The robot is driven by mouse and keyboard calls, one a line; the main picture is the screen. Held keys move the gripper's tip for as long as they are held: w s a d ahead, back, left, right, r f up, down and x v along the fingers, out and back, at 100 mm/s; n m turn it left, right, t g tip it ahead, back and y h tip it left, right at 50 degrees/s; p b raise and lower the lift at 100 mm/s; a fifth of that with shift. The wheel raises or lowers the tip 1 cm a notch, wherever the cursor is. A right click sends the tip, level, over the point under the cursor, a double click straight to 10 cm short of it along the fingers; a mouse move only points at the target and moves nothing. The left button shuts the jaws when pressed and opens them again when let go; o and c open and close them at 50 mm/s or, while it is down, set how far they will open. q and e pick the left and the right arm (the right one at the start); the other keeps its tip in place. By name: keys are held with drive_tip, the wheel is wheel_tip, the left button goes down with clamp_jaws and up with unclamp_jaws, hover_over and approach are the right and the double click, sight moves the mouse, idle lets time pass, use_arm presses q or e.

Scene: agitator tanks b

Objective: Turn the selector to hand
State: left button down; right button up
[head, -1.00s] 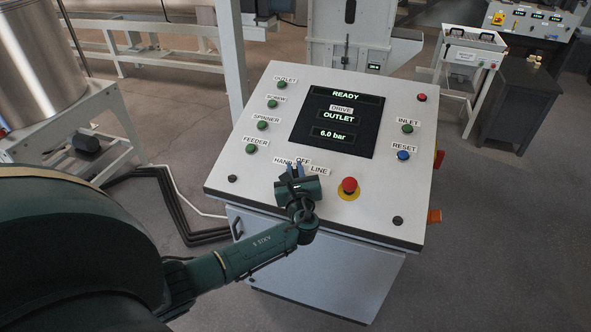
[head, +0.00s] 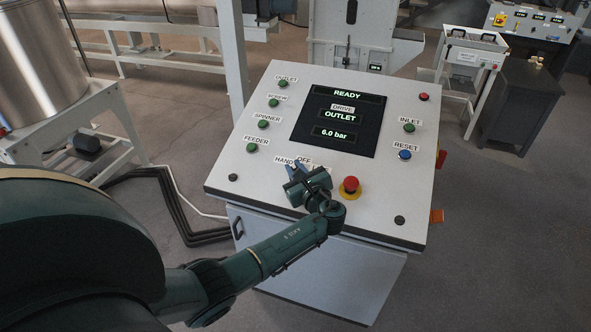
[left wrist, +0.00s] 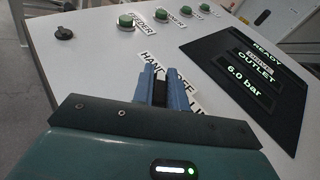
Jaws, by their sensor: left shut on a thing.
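The control console (head: 225,165) has a sloping light panel. The selector (left wrist: 160,90) is a dark knob between the labels HAND (head: 284,160), OFF (head: 304,158) and LINE, which my gripper mostly covers in the head view. My left gripper (head: 295,171) is shut on the selector, its blue fingers on either side of it. In the left wrist view the fingers (left wrist: 158,88) point up towards the HAND label (left wrist: 153,60). In the head view the gripper hides most of the knob, and they point up and left. My right gripper is not in view.
A red emergency button (head: 350,184) on a yellow disc sits close to the right of my gripper. Green buttons (head: 252,147) line the panel's left side. The screen (head: 338,120) reads READY, DRIVE OUTLET, 6.0 bar. A blue RESET button (head: 404,155) is at the right.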

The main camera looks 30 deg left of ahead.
use_arm(q)
drive_tip(key=c, duration=1.4)
unclamp_jaws()
drive_tip(key=shift+d, duration=0.1)
drive_tip(key=v, duration=1.3)
drive_tip(key=shift+s, duration=0.15)
